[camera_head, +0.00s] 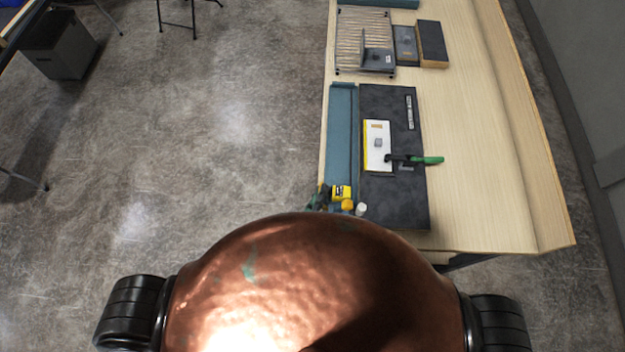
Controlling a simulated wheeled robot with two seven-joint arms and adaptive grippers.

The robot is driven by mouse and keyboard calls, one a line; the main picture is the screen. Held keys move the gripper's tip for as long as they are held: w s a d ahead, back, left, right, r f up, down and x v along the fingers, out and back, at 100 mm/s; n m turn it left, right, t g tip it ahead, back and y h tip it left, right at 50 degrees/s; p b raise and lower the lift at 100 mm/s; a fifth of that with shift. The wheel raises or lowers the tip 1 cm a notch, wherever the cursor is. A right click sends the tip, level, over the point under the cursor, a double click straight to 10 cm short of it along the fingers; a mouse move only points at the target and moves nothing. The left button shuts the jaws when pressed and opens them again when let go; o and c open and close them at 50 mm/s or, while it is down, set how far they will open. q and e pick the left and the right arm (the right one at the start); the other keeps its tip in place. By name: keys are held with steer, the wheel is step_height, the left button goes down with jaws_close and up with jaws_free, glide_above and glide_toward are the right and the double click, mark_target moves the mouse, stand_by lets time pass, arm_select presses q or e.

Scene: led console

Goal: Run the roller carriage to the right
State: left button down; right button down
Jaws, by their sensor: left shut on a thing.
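My left gripper (320,198) shows small and dark, just past the edge of my copper-coloured body, at the near end of a teal rail or tray (342,135). It is shut by a small yellow block (341,191); the fingertips and exact grip are too small to make out. I cannot tell for certain whether this yellow block is the roller carriage. A rounded yellow piece (347,204) and a white cap (361,209) sit close beside it. My body hides the arm and the area just below. My right gripper is not in view.
A dark slab (405,205) on the wooden table (475,150) carries a white panel (377,155) and a green-handled black tool (428,160). A slatted rack (352,25) and two blocks (405,45) (432,40) lie at the far end. The table's right side is clear.

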arm_select(q)
steer(key=shift+s+d+r, duration=0.15)
steer(key=shift+s+r, duration=0.05)
steer(key=shift+s, duration=0.05)
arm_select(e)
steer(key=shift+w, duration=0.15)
arm_select(q)
steer(key=c, duration=2)
jaws_free()
steer(key=shift+s, duration=0.2)
steer(key=shift+w+f, duration=0.1)
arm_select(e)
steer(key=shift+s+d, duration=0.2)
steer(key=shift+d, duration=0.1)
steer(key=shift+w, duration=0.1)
arm_select(q)
steer(key=shift+s+a, duration=0.3)
steer(key=shift+s, duration=0.2)
steer(key=v, duration=0.4)
steer(key=f+v, duration=0.1)
steer(key=v, duration=0.4)
steer(key=f+v, duration=0.1)
steer(key=v, duration=0.3)
steer(key=shift+s+a, duration=0.25)
steer(key=shift+s, duration=0.3)
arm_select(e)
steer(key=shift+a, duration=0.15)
arm_select(q)
steer(key=shift+f, duration=0.1)
